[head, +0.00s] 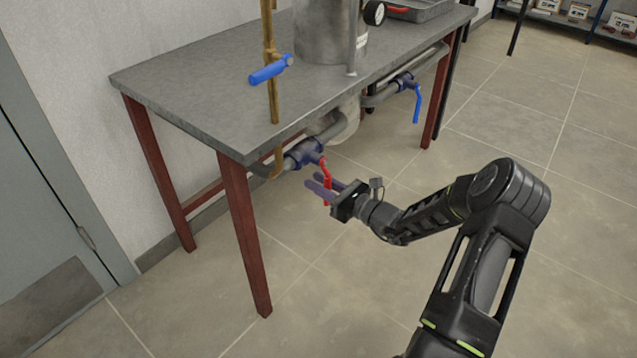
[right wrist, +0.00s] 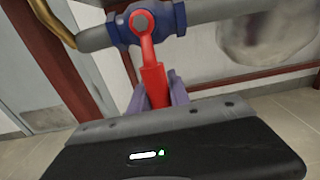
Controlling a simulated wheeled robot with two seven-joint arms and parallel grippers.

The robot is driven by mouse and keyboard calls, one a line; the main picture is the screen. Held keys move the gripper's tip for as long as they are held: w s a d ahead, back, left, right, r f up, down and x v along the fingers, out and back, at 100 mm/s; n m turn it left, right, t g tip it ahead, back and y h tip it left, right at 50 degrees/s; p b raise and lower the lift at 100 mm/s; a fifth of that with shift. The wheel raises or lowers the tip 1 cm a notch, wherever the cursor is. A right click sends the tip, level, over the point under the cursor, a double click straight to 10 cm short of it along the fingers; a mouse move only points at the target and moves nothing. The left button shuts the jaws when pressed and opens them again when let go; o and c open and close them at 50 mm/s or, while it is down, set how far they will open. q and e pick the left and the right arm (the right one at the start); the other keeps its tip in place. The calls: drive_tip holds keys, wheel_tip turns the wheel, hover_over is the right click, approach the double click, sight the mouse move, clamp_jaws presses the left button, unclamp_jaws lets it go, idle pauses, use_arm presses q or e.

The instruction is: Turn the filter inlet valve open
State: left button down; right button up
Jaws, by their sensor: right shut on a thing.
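A blue valve body (head: 303,153) with a red lever handle (head: 325,172) sits on the grey pipe under the table's front edge. The red lever hangs downward from the valve. In the right wrist view the blue valve body (right wrist: 172,20) is at the top, and the red handle (right wrist: 152,82) runs down between the fingers. My right gripper (head: 322,188) is shut on the red handle near its lower part. It also shows in the right wrist view (right wrist: 160,98), where its body hides the handle's lower end. My left gripper is not in view.
The grey table (head: 200,95) on red legs (head: 243,235) stands above the pipe. A second valve with a blue handle (head: 417,105) hangs farther right. A brass pipe with another blue handle (head: 270,70) rises at the left. The floor in front is clear.

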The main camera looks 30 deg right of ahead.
clamp_jaws()
idle(0.8)
